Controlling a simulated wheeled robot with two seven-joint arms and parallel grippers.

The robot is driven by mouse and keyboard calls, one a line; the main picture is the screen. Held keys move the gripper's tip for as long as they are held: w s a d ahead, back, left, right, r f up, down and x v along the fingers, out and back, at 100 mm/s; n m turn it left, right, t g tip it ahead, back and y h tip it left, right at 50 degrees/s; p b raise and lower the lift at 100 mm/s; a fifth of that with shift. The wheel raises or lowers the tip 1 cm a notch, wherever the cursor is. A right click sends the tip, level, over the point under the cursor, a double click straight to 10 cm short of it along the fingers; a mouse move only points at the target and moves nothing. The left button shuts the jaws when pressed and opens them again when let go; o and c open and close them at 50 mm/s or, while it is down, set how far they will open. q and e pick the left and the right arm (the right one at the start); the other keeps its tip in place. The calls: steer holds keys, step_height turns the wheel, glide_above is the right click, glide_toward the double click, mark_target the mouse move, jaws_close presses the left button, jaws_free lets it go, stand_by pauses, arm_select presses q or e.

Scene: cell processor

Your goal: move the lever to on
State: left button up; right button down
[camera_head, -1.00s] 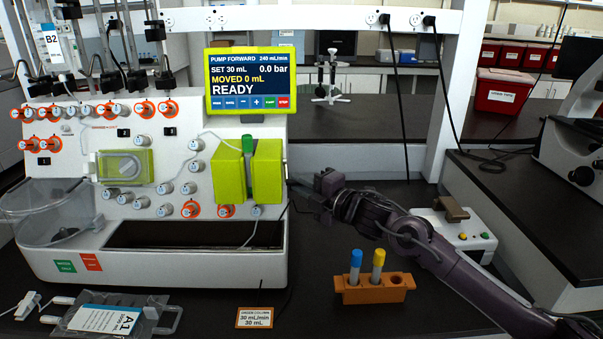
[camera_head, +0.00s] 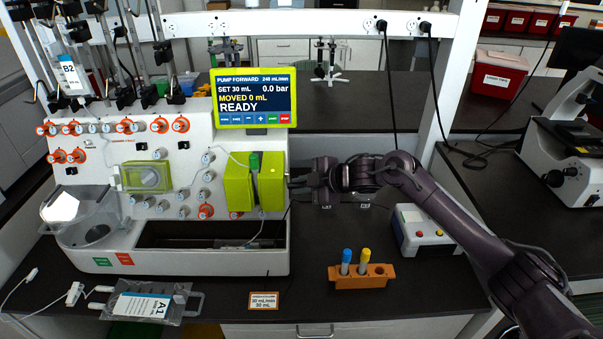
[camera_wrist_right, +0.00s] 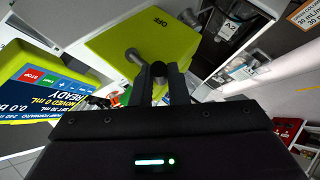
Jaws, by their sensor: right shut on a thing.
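The yellow-green block (camera_head: 238,186) is on the right part of the white processor's front. In the right wrist view the block (camera_wrist_right: 150,40) carries an "OFF" label, and a short grey lever (camera_wrist_right: 134,57) sticks out of its face. My right gripper (camera_head: 297,184) is at the block's right side. In the right wrist view its fingers (camera_wrist_right: 160,80) are shut on the lever's dark end. The lever is hidden in the head view. I cannot see an "ON" label. My left gripper is not in view.
A screen (camera_head: 253,97) reading READY stands above the block. An orange rack (camera_head: 360,276) with blue-capped and yellow-capped tubes is on the bench front. A white button box (camera_head: 422,231) stands below my right arm. The bench between rack and processor is mostly clear.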

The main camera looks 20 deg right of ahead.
steer(key=shift+w+r+m+g+p, duration=0.2)
steer(key=shift+r+m+g+p, duration=0.35)
steer(key=shift+g+p, duration=0.45)
steer(key=c, duration=1.4)
jaws_free()
steer(key=shift+d, duration=0.15)
